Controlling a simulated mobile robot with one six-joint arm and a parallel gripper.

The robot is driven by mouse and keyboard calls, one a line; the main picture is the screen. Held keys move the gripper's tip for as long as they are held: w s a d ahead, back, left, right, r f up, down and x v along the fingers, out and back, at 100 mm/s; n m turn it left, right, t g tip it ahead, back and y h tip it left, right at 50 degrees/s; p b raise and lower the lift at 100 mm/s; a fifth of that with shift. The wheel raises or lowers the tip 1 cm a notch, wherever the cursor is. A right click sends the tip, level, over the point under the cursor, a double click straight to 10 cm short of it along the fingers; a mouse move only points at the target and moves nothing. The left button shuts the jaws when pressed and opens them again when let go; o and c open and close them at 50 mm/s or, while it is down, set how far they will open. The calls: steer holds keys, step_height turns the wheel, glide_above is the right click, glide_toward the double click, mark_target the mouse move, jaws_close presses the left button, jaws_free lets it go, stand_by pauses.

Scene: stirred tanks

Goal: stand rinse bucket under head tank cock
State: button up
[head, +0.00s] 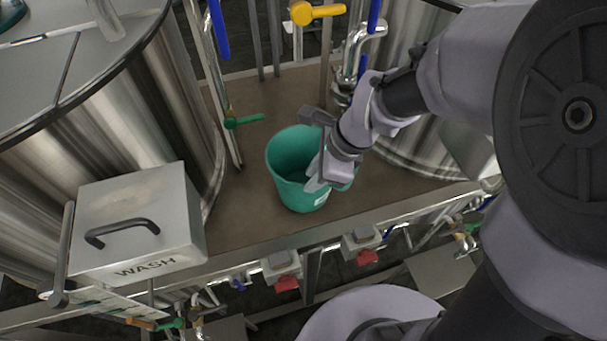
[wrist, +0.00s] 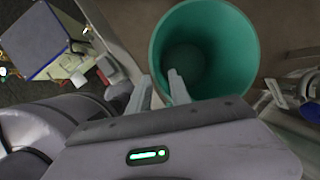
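The green bucket (head: 290,158) stands upright on the brown deck between two steel tanks, with a small white label low on its front. My gripper (head: 318,182) is at the bucket's front right side. In the wrist view, my gripper's fingers (wrist: 159,88) straddle the bucket's rim (wrist: 153,50), one inside and one outside. A gap shows between them, so they look open, not clamped. The bucket looks empty inside. A yellow-handled cock (head: 317,12) and a green-handled cock (head: 246,121) are on pipes behind and left of the bucket. I cannot tell which is the head tank's.
A steel box marked WASH (head: 140,222) stands at front left beside the left tank (head: 165,105). The right tank (head: 425,150) is partly behind my arm. Red-knobbed fittings (head: 287,283) line the front rail. Brown deck (head: 240,200) is bare left of the bucket.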

steer(key=s+d+r+n+t+h, duration=0.2)
steer(key=s+d+r+n+t, duration=0.35)
steer(key=s+r+n, duration=0.8)
step_height(320, 180, down, 18)
steer(key=w+d+n+g+b, duration=0.1)
steer(key=b, duration=1.7)
steer(key=shift+w+d+r, duration=0.15)
steer(key=shift+w+d, duration=0.05)
steer(key=shift+w, duration=0.2)
